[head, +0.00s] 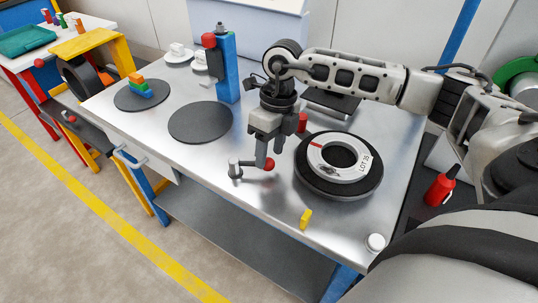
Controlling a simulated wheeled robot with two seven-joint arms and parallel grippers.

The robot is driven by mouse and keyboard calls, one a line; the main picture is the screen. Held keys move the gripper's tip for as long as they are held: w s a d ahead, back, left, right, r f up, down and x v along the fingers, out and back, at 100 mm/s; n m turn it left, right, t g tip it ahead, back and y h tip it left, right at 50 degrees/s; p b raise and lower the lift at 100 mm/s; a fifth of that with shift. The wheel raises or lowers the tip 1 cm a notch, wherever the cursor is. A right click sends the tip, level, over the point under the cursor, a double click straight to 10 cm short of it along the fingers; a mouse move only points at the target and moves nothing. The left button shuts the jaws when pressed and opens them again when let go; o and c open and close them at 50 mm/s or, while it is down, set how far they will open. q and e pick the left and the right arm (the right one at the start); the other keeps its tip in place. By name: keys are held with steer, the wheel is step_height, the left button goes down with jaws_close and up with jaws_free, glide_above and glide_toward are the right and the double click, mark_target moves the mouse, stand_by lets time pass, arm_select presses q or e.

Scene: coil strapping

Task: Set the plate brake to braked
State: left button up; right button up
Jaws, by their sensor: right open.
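The plate brake appears to be the small lever on the steel table, with a grey post (235,169) and an arm running right to a red knob (269,164). My right gripper (270,153) is open and points down right at the red knob; one finger overlaps the lever arm, and I cannot tell whether it touches. To the right is the black round plate (311,187), bearing a white and grey ring-shaped coil (369,180) with a "LOT 35" label and a red mark. The brake's markings are not readable. My left gripper is out of view.
A blue post (228,70) with a red knob stands behind to the left. Two flat black discs lie left, the nearer one (200,122) bare, the other (120,97) bearing coloured blocks. A red cylinder (302,122), yellow piece (305,218) and white round piece (375,242) are around the plate.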

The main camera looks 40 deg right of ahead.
steer(key=shift+a+f, duration=0.25)
steer(key=shift+f, duration=0.9)
jaws_close()
